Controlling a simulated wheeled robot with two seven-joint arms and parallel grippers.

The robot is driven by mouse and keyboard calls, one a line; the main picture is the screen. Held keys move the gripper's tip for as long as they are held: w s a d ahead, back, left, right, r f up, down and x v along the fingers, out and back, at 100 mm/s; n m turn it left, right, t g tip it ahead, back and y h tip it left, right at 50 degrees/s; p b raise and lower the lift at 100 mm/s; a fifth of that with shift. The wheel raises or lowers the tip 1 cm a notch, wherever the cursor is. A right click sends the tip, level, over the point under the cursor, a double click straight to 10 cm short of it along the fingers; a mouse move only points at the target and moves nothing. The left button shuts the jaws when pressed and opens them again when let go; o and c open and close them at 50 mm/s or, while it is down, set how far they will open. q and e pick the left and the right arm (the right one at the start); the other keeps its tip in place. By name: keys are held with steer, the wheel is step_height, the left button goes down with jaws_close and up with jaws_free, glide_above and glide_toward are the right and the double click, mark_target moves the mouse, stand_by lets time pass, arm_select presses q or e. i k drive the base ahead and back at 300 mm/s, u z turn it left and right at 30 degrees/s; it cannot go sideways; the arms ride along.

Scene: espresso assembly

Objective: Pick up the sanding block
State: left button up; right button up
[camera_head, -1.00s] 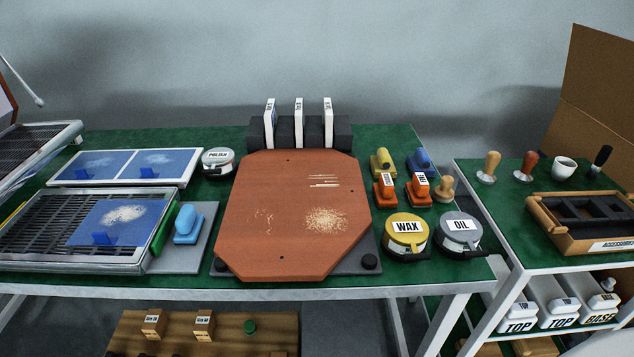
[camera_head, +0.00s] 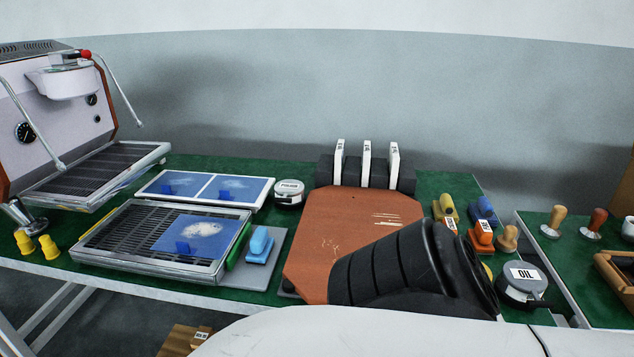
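Several small handled blocks stand at the right of the green table: a yellow one (camera_head: 446,208), a blue one (camera_head: 484,209) and orange ones with white labels, one at the front (camera_head: 482,236). A light blue handled block (camera_head: 260,245) stands on a grey pad left of the board. I cannot tell from the labels which is the sanding block. One of my arms, white with a black ribbed joint, crosses the lower right and hides part of the board and the table there. Neither gripper's fingers show.
A reddish-brown board (camera_head: 345,225) lies mid-table, with a black rack (camera_head: 324,171) of white-labelled pieces behind it. An OIL tin (camera_head: 521,284) and a POLISH tin (camera_head: 289,193) stand near it. An espresso machine (camera_head: 60,120) stands at the left. A second table holds tampers (camera_head: 555,220).

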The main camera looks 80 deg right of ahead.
mark_target(481, 238)
steer(key=u, duration=0.05)
steer(key=k, duration=1.8)
steer(key=z, duration=1.05)
